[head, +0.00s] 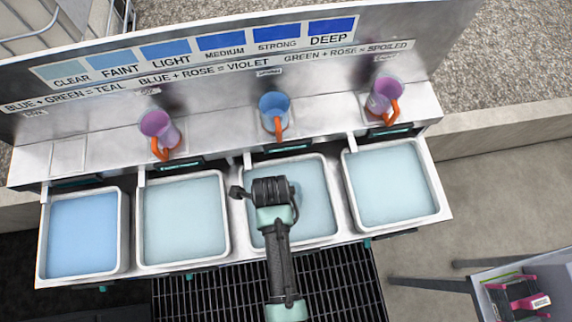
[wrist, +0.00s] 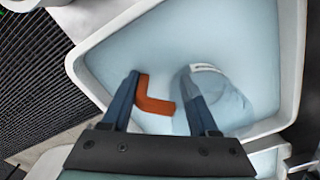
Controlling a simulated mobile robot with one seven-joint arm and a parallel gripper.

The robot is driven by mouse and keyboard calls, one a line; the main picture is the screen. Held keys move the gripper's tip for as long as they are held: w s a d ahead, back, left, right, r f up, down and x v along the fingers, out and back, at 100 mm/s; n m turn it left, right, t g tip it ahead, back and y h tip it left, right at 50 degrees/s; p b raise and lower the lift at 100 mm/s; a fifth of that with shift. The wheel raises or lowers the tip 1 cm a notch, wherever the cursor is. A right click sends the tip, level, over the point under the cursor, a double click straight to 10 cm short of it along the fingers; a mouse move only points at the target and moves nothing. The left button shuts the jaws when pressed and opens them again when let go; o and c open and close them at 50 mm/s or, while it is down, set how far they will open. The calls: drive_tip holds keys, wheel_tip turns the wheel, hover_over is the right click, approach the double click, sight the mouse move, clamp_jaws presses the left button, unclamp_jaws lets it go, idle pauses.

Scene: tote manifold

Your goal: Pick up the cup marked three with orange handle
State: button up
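A pale blue, see-through cup (wrist: 222,98) lies in a basin of pale liquid in the wrist view. Its orange handle (wrist: 154,104) points toward the left finger. A white mark on the cup is too small to read. My gripper (wrist: 160,74) is open, with the handle showing between its fingers, close to the left one. A gap shows between the handle and the right finger, which overlaps the cup. I cannot tell whether either finger touches. In the head view my gripper (head: 270,190) is over the third basin (head: 322,215) from the left and largely hides the cup.
A pink cup (head: 155,125), a blue cup (head: 273,105) and a purple cup (head: 380,92), all orange-handled, stand on the ledge behind. Other basins hold blue liquid (head: 45,235) and pale liquid (head: 228,225), (head: 438,200). A side table (head: 485,280) stands at lower right.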

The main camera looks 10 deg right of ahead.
clamp_jaws()
drive_tip(key=shift+r, duration=0.1)
